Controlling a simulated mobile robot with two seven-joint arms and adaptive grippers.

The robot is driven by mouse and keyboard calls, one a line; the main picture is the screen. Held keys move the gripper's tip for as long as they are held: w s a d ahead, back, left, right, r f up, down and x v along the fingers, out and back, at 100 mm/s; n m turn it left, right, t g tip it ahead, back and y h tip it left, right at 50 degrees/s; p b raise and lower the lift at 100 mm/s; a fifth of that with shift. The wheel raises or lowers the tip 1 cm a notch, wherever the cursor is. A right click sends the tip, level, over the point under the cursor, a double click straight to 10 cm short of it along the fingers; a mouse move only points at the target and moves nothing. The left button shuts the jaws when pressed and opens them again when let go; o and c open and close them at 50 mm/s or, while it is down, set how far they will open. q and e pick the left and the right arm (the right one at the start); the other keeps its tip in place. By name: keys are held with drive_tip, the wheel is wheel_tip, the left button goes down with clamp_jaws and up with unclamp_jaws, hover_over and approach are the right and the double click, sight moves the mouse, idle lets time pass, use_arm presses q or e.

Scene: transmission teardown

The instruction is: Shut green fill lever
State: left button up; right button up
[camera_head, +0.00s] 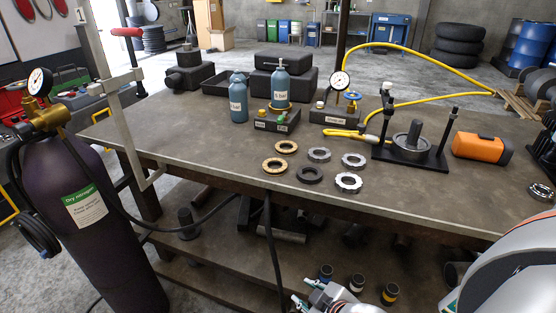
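A small green part (283,116), which looks like the fill lever, sits on a dark labelled block (268,126) on the workbench, beside a yellow knob (262,113). It is too small to tell whether it is open or shut. A blue bottle (281,88) stands upright at this block, and another blue bottle (238,98) stands to its left. My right gripper (304,292) is at the bottom edge, low in front of the bench and far from the green part. Its teal-tipped fingers are apart, with nothing seen between them. My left gripper is not in view.
Several rings (319,155) lie on the workbench (220,160). A gauge block (335,117) with a yellow hose, a black stand (412,152) and an orange cylinder (480,147) are to the right. A dark gas cylinder (90,220) stands at left. The bench's front left is clear.

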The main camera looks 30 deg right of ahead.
sight(279, 122)
drive_tip(key=w+a+r+m+t+y+b, duration=0.1)
drive_tip(key=w+a+r+m+t+y, duration=0.4)
drive_tip(key=w+a+r, duration=0.55)
drive_tip(key=w+d+r+m+t, duration=0.1)
drive_tip(key=w+r+m+t, duration=0.35)
drive_tip(key=r, duration=0.45)
drive_tip(key=w+d+r+m+t, duration=0.1)
drive_tip(key=w+r+m+t, duration=0.2)
drive_tip(key=w+r+m, duration=0.45)
drive_tip(key=w+d+r+m+h, duration=0.3)
drive_tip(key=d+r+m+h, duration=0.7)
drive_tip(key=m+h, duration=0.7)
drive_tip(key=w+d+f+m+g, duration=0.1)
drive_tip(key=f+m+g, duration=0.1)
drive_tip(key=m, duration=0.3)
drive_tip(key=w+d+f+m+g, duration=0.2)
drive_tip(key=m+g, duration=0.1)
drive_tip(key=m, duration=0.2)
drive_tip(key=w+d+f+m+g, duration=0.2)
drive_tip(key=m+g, duration=0.1)
drive_tip(key=m, duration=0.2)
drive_tip(key=shift+w+f+m, duration=0.15)
drive_tip(key=shift+f+m, duration=0.05)
drive_tip(key=shift+m, duration=0.2)
drive_tip(key=shift+w+f+m+g, duration=0.25)
drive_tip(key=shift+f+m+g, duration=0.1)
drive_tip(key=shift+g, duration=0.1)
drive_tip(key=x, duration=0.7)
drive_tip(key=shift+w+d, duration=0.15)
drive_tip(key=shift+d, duration=0.1)
